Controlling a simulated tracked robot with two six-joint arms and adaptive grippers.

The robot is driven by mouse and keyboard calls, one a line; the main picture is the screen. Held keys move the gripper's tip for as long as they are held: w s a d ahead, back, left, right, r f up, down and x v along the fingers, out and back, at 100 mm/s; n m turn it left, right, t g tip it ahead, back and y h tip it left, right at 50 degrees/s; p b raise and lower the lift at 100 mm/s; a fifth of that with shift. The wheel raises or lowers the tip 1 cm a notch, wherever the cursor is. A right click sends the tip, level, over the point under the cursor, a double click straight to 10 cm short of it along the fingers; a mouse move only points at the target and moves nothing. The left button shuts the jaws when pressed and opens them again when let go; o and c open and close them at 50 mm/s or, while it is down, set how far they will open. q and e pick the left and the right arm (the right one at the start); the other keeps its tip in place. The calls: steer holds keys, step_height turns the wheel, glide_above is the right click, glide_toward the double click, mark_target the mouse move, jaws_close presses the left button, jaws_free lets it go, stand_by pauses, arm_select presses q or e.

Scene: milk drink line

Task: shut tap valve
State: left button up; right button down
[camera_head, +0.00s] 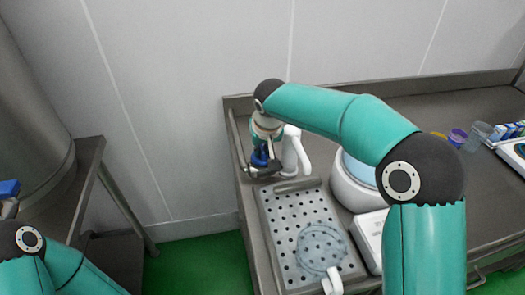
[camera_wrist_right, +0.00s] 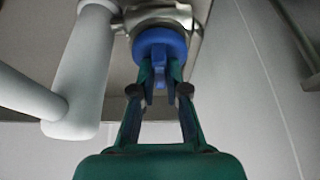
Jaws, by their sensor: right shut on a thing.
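The blue tap valve handle (camera_wrist_right: 160,43) shows at the top middle of the right wrist view, in front of a metal valve body (camera_wrist_right: 152,14). My right gripper (camera_wrist_right: 160,72) is shut on the blue handle's tab, one finger on each side. In the head view the blue handle (camera_head: 259,156) is a small patch at the far left corner of the counter, partly hidden by my right gripper (camera_head: 262,168) and wrist. My left arm shows at the lower left, but I cannot make out its gripper.
A white pipe (camera_head: 295,152) stands close beside the valve. A perforated drain tray (camera_head: 275,222) holds a round clear lid-like thing (camera_head: 321,250). A white round appliance (camera_head: 352,185) stands to the right. Cups (camera_head: 457,137) are at the far right. A wall is behind.

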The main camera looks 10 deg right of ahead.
steer(key=shift+r, duration=0.1)
stand_by(0.4)
steer(key=c, duration=1.2)
jaws_free()
steer(key=v, duration=1.1)
steer(key=shift+s+r, duration=0.2)
steer(key=shift+r, duration=0.15)
